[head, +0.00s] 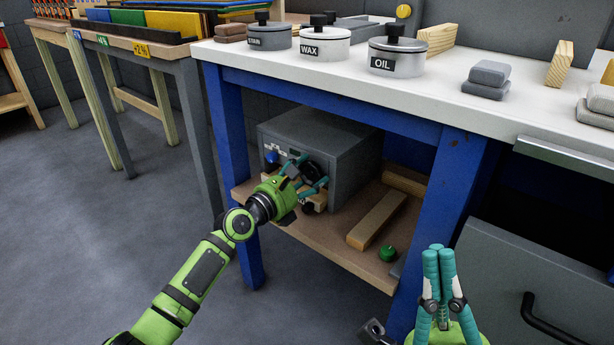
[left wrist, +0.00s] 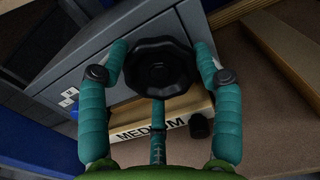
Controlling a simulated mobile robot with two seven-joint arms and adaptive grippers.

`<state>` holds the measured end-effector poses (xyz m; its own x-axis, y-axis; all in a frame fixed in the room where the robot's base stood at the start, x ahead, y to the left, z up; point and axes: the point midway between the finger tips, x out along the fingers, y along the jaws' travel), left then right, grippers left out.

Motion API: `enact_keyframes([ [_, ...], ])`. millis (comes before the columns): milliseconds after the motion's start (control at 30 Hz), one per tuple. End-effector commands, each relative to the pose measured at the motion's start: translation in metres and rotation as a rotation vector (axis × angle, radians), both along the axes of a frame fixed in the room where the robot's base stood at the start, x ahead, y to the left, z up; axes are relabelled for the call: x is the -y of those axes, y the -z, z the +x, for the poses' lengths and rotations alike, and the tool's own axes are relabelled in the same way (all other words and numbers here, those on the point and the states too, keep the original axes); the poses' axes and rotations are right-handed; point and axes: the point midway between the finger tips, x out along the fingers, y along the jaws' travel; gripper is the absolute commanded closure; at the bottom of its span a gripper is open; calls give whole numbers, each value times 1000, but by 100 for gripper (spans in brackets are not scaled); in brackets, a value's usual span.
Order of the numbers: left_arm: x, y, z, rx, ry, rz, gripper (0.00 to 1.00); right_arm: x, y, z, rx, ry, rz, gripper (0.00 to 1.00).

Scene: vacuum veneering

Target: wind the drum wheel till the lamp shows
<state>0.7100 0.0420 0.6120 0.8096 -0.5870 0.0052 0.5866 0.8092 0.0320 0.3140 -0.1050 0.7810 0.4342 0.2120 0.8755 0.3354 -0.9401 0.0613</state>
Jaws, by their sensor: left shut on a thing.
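The drum wheel, a black scalloped knob (left wrist: 160,68), is on the front of a grey metal box (head: 335,145) on the lower shelf of the blue-legged bench. My left gripper (head: 314,176) is at the box front with its teal fingers around the wheel; in the left wrist view its fingers (left wrist: 160,75) sit at both sides of the wheel. A blue round part (head: 271,157) and a small dark panel show on the box front; I cannot tell whether either is the lamp or lit. My right gripper (head: 438,255) points up, fingers together and empty, at the lower right.
A wooden block labelled MEDIUM (left wrist: 150,128) lies just below the wheel. A wood bar (head: 377,220) and a green round object (head: 388,253) lie on the shelf (head: 340,248). The blue front leg (head: 236,180) stands beside my left arm. Pots stand on the bench top (head: 440,95).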

Motion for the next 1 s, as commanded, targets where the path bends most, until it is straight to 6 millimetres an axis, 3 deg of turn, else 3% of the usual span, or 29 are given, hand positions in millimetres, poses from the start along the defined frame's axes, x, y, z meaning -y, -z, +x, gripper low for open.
enact_keyframes([
  [267, 1, 7, -1, 79, 3, 128, 67, 0, 1, -1, 2, -1, 2, 100],
  [1000, -3, 9, 1, 483, 3, 694, 67, 7, 7, -5, 54, -1, 33, 100],
])
